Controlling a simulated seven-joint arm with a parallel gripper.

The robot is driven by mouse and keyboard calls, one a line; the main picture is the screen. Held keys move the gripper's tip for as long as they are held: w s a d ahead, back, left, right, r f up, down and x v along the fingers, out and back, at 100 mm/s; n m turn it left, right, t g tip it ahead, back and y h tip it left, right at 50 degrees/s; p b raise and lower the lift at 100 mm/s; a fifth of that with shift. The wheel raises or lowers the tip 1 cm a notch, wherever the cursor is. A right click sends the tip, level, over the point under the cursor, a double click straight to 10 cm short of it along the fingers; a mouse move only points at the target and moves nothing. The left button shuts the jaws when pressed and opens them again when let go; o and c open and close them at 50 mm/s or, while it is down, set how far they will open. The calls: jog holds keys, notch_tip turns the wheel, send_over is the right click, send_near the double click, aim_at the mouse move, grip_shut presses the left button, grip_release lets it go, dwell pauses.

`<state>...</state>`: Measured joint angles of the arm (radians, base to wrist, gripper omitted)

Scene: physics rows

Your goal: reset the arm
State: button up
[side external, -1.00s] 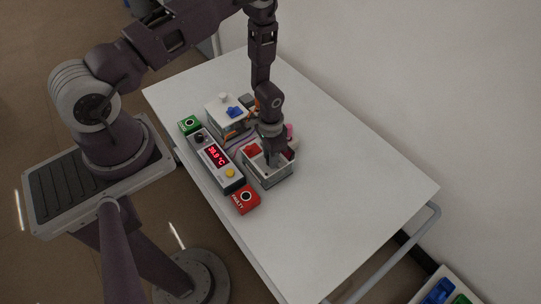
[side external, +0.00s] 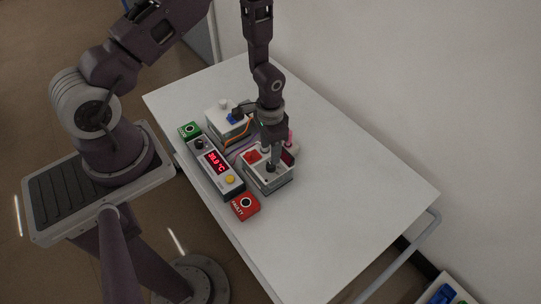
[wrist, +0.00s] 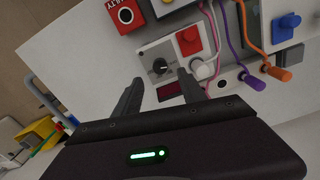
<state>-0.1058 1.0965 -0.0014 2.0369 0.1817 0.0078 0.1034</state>
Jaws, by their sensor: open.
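My gripper (side external: 273,160) points down over the near box (side external: 268,186), which has a red button (side external: 252,156) and a black knob (side external: 270,168) on top. In the wrist view my gripper (wrist: 160,90) has its two fingers spread with nothing between them. The knob (wrist: 161,67) shows just beyond the fingers, on the box's pale top face, with the red button (wrist: 188,41) beside it. A small dark red display (wrist: 169,91) is partly hidden by a finger. The exact height of the fingertips above the box cannot be told.
A controller with a red display (side external: 215,161) and a yellow button (side external: 230,180) lies alongside. A green block (side external: 189,130) and a red block (side external: 245,204) sit at its ends. A white box with a blue button (wrist: 290,21) stands behind, with purple and orange cables (wrist: 255,30). The table's right side is clear.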

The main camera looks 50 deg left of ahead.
jog(key=shift+r, duration=0.1)
notch_tip(320, 180, up, 24)
jog(key=r+n+t, duration=0.1)
jog(key=t, duration=0.2)
jog(key=s+d+r+t, duration=0.1)
jog(key=s+r, duration=0.6)
jog(key=s, duration=0.2)
jog(key=s+d+r+n+t, duration=0.1)
jog(key=s+d+r, duration=0.1)
jog(key=s+r, duration=0.4)
jog(key=s, duration=0.4)
jog(key=shift+d+r+t, duration=0.3)
jog(key=shift+r, duration=0.05)
